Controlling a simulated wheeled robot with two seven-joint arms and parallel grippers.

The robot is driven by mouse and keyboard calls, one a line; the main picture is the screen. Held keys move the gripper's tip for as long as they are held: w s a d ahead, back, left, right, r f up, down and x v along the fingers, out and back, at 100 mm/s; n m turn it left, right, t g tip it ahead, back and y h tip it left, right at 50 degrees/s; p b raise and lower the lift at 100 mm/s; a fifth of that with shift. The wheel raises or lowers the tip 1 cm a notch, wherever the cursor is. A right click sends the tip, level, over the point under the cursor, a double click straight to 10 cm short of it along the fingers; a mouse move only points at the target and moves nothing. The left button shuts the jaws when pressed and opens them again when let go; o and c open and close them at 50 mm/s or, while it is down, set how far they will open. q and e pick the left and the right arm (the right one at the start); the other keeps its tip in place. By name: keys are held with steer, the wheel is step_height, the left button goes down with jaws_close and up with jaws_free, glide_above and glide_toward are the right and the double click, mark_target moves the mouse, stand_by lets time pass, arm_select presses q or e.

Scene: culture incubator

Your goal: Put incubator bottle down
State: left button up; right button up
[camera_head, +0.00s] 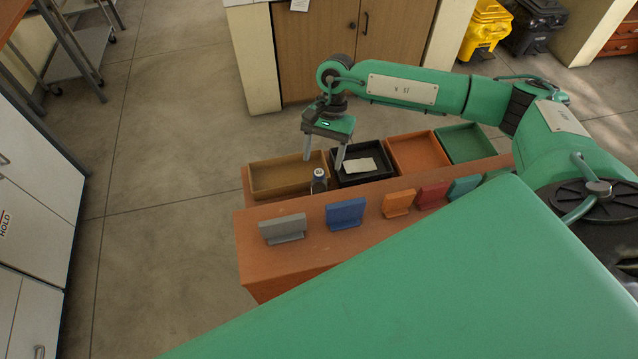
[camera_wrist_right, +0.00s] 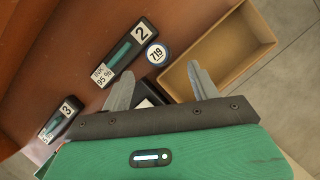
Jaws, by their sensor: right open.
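The incubator bottle (camera_head: 319,184) stands upright on the wooden table, clear-bodied with a pale cap, in front of the tan tray and behind the blue stand. In the right wrist view its round top (camera_wrist_right: 157,54) shows, with a blue ring and the number 719. My right gripper (camera_head: 323,161) is open and empty, pointing down above and close to the bottle. In the wrist view its two fingertips (camera_wrist_right: 161,70) are spread wide, with the bottle top just beyond the gap between them; nothing is held. My left gripper is not in view.
A tan tray (camera_head: 252,178), a black tray (camera_head: 337,181) with a pale item, an orange tray (camera_head: 417,152) and a green tray (camera_head: 465,143) line the table's back. Several coloured stands line the front, including grey (camera_head: 283,229) and blue (camera_head: 346,213).

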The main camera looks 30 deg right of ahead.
mark_target(321, 169)
steer(key=shift+s+a+f+p, duration=0.2)
steer(key=shift+f+p, duration=0.25)
steer(key=shift+p, duration=0.05)
steer(key=p+x, duration=0.1)
steer(key=x, duration=0.2)
steer(key=shift+s+f+p, duration=0.1)
steer(key=shift+f+p, duration=0.05)
steer(key=shift+p, duration=0.2)
steer(key=shift+s+a+f, duration=0.1)
steer(key=shift+a+f, duration=0.05)
steer(key=shift+f, duration=0.3)
steer(key=shift+c, duration=0.2)
steer(key=c, duration=1.1)
steer(key=shift+r, duration=0.15)
